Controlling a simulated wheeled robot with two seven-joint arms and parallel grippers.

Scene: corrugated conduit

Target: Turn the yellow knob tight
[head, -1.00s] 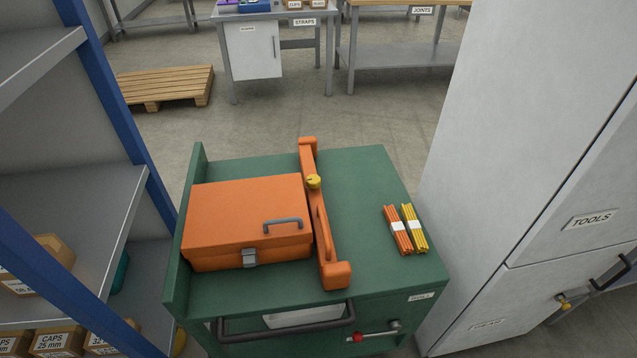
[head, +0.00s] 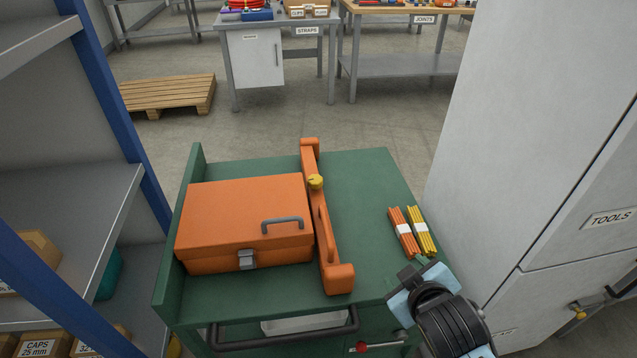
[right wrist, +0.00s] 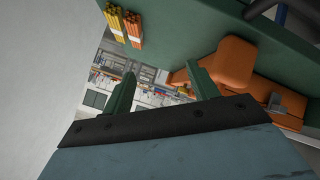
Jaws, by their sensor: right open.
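The yellow knob (head: 316,182) sits on top of a long orange bar-shaped tool (head: 330,245) that lies on the green cart top (head: 365,180). My right gripper (head: 412,275) is above the cart's front right corner, to the right of and nearer than the knob, and apart from it. In the right wrist view its two fingers (right wrist: 160,85) stand apart with nothing between them. The orange bar tool shows there beyond the right finger (right wrist: 232,66), and I cannot make out the knob in that view. My left gripper is not in view.
An orange toolbox (head: 245,215) lies left of the bar. Orange and yellow stick bundles (head: 411,232) lie at the cart's right. A tall grey cabinet (head: 510,130) stands close on the right, a blue-framed shelf (head: 120,100) on the left. The cart's far right area is clear.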

